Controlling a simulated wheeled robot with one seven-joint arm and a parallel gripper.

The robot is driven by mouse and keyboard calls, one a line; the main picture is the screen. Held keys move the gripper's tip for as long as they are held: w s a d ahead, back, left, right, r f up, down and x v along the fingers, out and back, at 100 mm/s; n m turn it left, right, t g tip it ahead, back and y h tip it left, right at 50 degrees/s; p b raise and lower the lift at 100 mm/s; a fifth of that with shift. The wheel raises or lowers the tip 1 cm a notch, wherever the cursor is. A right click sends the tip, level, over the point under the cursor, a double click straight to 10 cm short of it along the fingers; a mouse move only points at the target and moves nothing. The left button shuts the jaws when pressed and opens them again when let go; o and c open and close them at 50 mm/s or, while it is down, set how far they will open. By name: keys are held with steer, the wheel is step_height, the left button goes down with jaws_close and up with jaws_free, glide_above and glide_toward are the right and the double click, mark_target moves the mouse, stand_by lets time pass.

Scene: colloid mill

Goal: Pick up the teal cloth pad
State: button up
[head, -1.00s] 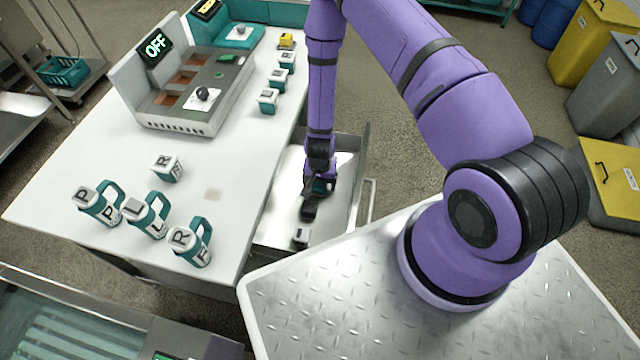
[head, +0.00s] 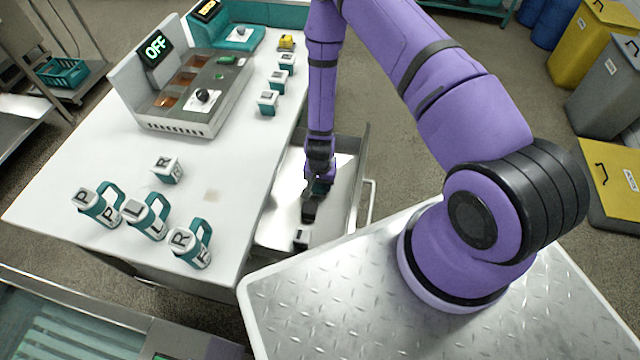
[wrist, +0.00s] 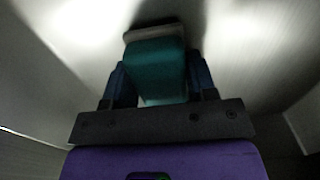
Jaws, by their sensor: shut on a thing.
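The teal cloth pad (wrist: 158,72) is between the two fingers of my gripper (wrist: 160,78) in the wrist view, and the fingers are shut on it. It has a teal body with a pale grey edge at its far end. In the head view my gripper (head: 312,205) is down inside the open metal drawer (head: 276,232) at the table's side. There the pad is mostly hidden by my gripper and arm.
A small grey-and-dark block (head: 301,238) lies in the drawer in front of my gripper. Drawer walls rise around it.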

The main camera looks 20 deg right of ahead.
step_height(320, 180, up, 10)
steer(key=shift+f, duration=0.2)
stand_by(0.4)
